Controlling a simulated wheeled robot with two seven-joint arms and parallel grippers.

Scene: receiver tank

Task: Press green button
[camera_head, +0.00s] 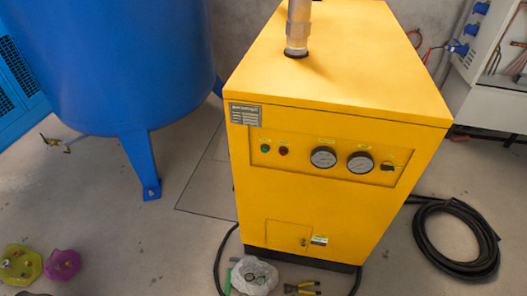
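The green button (265,148) is small and round, at the left end of the control panel on the front of a yellow machine (335,65). A red button (283,151) sits just right of it. Two round gauges, the left gauge (323,157) and the right gauge (360,162), and a black switch (388,167) follow to the right. Nothing covers the green button. Neither of my grippers shows in the head view.
A blue tank (110,60) on legs stands left of the machine. A coiled black hose (456,238) lies on the floor at right. Pliers (302,288) and a clear plastic bag (254,275) lie before the machine.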

